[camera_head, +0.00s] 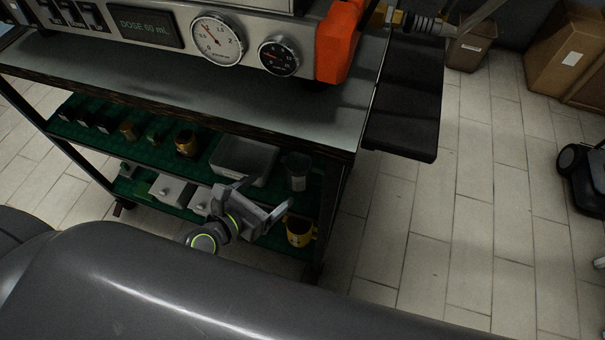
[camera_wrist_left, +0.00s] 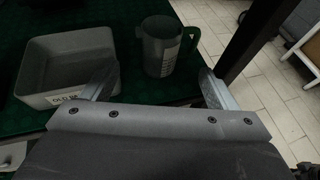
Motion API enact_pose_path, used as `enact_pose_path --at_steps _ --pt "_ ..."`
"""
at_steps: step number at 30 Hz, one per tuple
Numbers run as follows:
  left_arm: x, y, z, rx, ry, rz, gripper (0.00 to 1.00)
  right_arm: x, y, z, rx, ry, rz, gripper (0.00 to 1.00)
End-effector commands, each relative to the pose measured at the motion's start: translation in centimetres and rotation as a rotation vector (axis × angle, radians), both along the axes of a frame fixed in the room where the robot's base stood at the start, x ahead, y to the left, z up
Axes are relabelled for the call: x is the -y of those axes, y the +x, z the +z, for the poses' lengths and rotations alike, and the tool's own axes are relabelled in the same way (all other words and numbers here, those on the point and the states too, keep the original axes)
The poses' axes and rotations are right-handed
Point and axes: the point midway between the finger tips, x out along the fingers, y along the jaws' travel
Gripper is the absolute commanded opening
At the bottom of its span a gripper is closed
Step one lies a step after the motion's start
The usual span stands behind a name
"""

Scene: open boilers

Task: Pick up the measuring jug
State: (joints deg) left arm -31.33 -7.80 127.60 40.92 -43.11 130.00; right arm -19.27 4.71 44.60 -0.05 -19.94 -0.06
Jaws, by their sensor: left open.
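The measuring jug (camera_head: 297,171) is grey and translucent, and stands upright on the green-matted middle shelf of the cart, near its right end. In the left wrist view the jug (camera_wrist_left: 160,48) shows white scale marks and a green handle on its right side. My left gripper (camera_head: 264,198) is in front of the shelf, a little below and left of the jug in the head view. Its jaws (camera_wrist_left: 156,84) are open and empty, with the jug ahead of the gap between them and apart from both fingers. My right gripper is not in view.
A grey bin (camera_head: 243,158) with a label stands just left of the jug. A cart post (camera_wrist_left: 250,42) rises to its right. The cart's top (camera_head: 200,95) overhangs the shelf. A yellow mug (camera_head: 299,232) and white boxes (camera_head: 172,190) are on the shelf below.

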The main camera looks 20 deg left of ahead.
Motion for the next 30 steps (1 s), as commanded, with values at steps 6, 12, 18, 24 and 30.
enact_pose_path --at_steps 6,12,18,24,30 --pt "1.5 4.1 -1.9 0.003 -0.001 -0.001 0.81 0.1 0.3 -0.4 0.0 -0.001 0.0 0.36" --pt "2.3 6.5 -2.9 0.001 0.003 -0.001 0.81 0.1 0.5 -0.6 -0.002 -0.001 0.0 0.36" --pt "2.8 7.6 -3.6 0.001 0.003 -0.001 0.81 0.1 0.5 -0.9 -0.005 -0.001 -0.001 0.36" --pt "3.8 10.1 -5.1 0.001 0.002 -0.001 0.81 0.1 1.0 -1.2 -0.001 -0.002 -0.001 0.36" --pt "4.2 11.2 -5.5 0.0 0.003 0.001 0.81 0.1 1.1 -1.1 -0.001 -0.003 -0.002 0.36"
